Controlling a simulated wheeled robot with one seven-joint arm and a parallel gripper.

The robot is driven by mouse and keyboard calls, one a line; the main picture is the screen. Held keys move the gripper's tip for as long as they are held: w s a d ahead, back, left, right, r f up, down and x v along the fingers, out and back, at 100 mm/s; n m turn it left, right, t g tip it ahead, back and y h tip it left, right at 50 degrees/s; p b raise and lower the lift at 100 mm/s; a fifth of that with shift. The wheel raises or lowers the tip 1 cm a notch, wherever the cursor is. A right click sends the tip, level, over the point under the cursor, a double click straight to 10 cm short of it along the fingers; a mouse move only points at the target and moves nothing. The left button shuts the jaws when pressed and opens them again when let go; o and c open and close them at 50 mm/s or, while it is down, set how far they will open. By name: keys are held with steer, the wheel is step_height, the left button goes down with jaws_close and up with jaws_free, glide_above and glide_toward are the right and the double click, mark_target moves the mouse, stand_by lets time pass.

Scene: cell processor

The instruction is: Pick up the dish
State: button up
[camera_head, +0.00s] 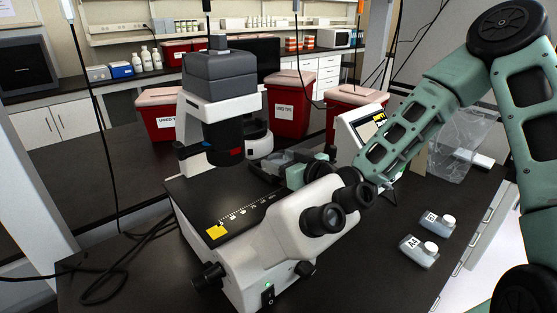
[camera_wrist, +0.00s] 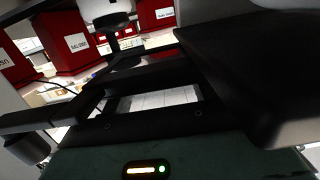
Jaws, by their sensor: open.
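I cannot make out the dish clearly in either view. The microscope (camera_head: 236,200) stands on the dark bench, with its eyepieces towards me and its grey lamp head at the back. My gripper (camera_head: 268,166) is low behind the eyepieces, beside the microscope's stage area, which is partly hidden by the eyepieces and my wrist. In the wrist view my gripper (camera_wrist: 150,75) has its dark fingers spread, with a bright pale patch showing between them. I see nothing held.
Two labelled flasks with white caps, one at the back (camera_head: 435,223) and one nearer (camera_head: 419,251), lie on the bench right of the microscope. Red bins (camera_head: 291,108) and a tilted screen (camera_head: 358,133) stand behind. Cables lie at the left.

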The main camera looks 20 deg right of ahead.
steer(key=shift+x, duration=0.75)
steer(key=c, duration=0.7)
steer(key=shift+d+r+b, duration=0.15)
steer(key=shift+r+b, duration=0.3)
steer(key=shift+r, duration=0.1)
steer(key=d, duration=0.1)
steer(key=w+d+b, duration=0.1)
steer(key=d, duration=0.1)
steer(key=shift+w+d+f+b, duration=0.15)
steer(key=shift+w+d+b, duration=0.05)
steer(key=shift+b, duration=0.1)
step_height(320, 180, up, 14)
steer(key=shift+r, duration=0.1)
steer(key=c, duration=0.5)
steer(key=shift+o, duration=0.2)
steer(key=shift+s+d, duration=0.1)
